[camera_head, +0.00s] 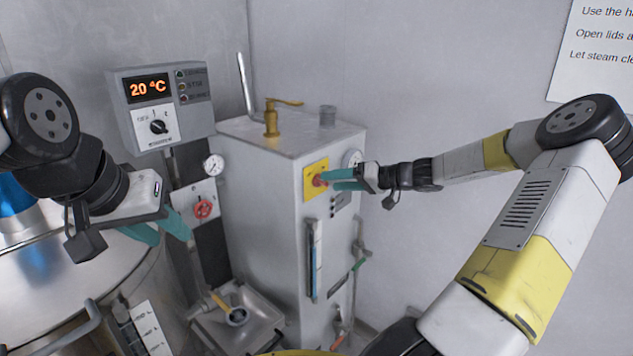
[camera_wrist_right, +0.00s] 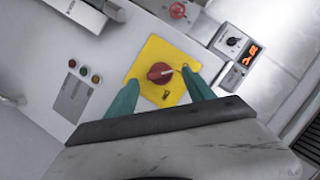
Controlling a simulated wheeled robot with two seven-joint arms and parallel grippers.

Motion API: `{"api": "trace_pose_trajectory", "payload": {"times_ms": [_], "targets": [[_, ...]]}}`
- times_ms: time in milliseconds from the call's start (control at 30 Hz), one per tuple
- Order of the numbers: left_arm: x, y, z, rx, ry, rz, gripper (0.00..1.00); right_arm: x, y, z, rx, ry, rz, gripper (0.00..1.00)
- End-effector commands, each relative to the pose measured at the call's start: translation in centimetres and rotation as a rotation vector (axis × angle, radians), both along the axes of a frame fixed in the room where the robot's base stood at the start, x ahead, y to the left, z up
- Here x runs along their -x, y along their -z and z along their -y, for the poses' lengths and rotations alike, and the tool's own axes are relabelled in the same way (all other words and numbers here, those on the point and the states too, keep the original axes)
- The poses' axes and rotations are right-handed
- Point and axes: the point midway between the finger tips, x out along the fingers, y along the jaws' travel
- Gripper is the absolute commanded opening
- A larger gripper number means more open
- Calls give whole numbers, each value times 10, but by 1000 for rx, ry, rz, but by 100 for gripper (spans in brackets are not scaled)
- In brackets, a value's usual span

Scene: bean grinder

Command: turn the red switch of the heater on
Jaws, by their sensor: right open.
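The heater (camera_head: 270,180) is a tall white-grey cabinet in the middle of the head view. Its red switch (camera_head: 319,181) sits on a yellow plate (camera_head: 310,194) on the front. In the right wrist view the red switch (camera_wrist_right: 160,73) is a round knob with a pale pointer mark, on the yellow plate (camera_wrist_right: 152,53). My right gripper (camera_head: 335,180) is at the switch, its teal fingers open; in the wrist view they lie on either side below the knob, with no clear contact. My left gripper (camera_head: 160,228) has its teal fingers apart and empty, left of the heater.
A control box (camera_head: 160,105) reading 20 °C hangs left of the heater. A brass tap (camera_head: 272,118) stands on the heater top.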

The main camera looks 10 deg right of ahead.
Motion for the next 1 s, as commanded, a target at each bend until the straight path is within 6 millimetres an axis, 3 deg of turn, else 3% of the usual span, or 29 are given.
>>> {"api": "trace_pose_trajectory", "payload": {"times_ms": [200,533,833,1000], "targets": [[0,0,0,0,0,0,36,-13,7,-19,0,-1,0,62],[0,0,0,0,0,0,36,-15,8,-21,1,0,-1,60],[0,0,0,0,0,0,36,-15,8,-21,1,0,-1,1],[0,0,0,0,0,0,36,-15,8,-21,-4,1,-6,0]]}}
